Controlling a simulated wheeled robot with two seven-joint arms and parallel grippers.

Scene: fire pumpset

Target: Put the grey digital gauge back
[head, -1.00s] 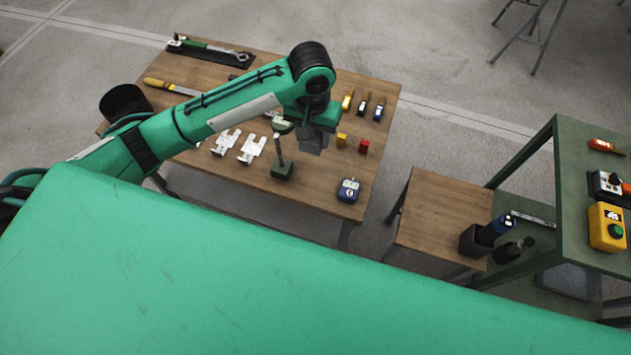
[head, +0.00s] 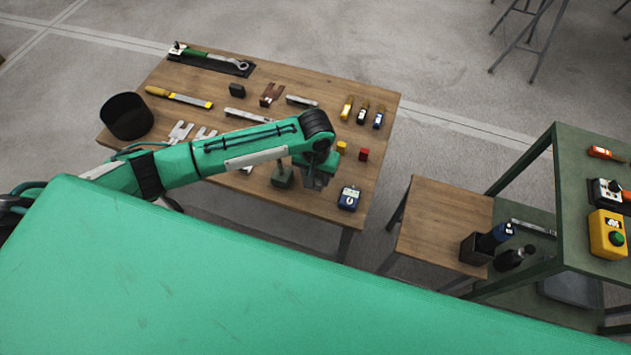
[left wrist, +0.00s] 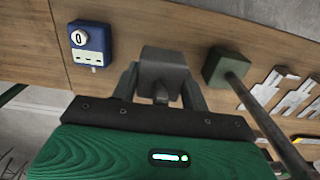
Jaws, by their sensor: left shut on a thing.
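My left gripper (head: 317,174) is over the near right part of the wooden table. In the left wrist view its two fingers (left wrist: 162,88) are shut on a grey block-shaped thing (left wrist: 163,66), which I take to be the grey digital gauge; no display shows. In the head view the grey thing is mostly merged with the gripper. A dark green block stand with an upright rod (head: 282,178) is just left of the gripper, apart from it; it also shows in the left wrist view (left wrist: 216,70). My right gripper is not in view.
A blue device with a white dial (head: 348,198) lies near the table's right edge. Yellow and red small blocks (head: 363,154) and several handled tools (head: 361,112) are behind. White slotted plates (head: 181,132) lie left. A wooden stool (head: 440,215) stands right of the table.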

